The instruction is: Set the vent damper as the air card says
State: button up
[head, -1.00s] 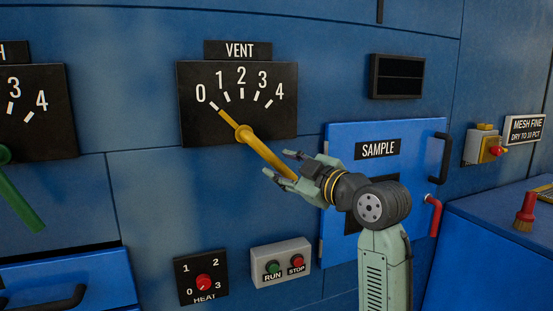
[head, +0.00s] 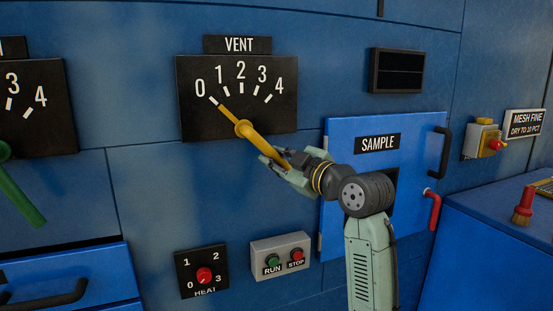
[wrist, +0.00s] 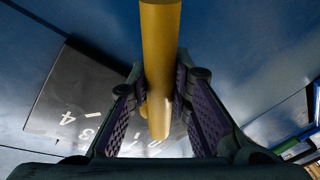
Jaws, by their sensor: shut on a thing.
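The vent damper is a yellow lever (head: 257,143) on a black dial plate (head: 195,125) marked 0 to 4, under a VENT label (head: 238,45). The lever's thin upper end points at the 0 tick, and its handle slants down to the right. My gripper (head: 274,159) is shut on the lower handle. In the wrist view the yellow lever (wrist: 160,60) runs between the two purple finger pads, and the dial plate (wrist: 70,90) lies behind, upside down. I see no card labelled as the air card.
The blue SAMPLE door (head: 340,150) is right behind my wrist, with a black handle (head: 444,152) and a red lever (head: 432,207). Below are the HEAT knob (head: 204,275) and the RUN/STOP box (head: 256,248). A green lever (head: 22,195) hangs at left. A MESH FINE sign (head: 525,124) is at right.

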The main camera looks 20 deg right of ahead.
grip_shut()
jog(key=shift+f, duration=0.1)
dwell(0.3)
jog(key=shift+s+a+f+m+t+h, duration=0.1)
jog(key=shift+a+f+m+t+h, duration=0.3)
jog(key=shift+a+m, duration=1.6)
jog(key=shift+a+f+m+t+h, duration=0.15)
jog(key=shift+a+m+t+h, duration=0.55)
jog(key=shift+m, duration=2.15)
jog(key=shift+s+a+f+m+t+h, duration=0.1)
jog(key=shift+a+f+m+t, duration=0.35)
jog(key=shift+a+m, duration=1.75)
jog(key=shift+d+r+m, duration=0.2)
jog(key=shift+d+m, duration=0.05)
jog(key=shift+m, duration=0.1)
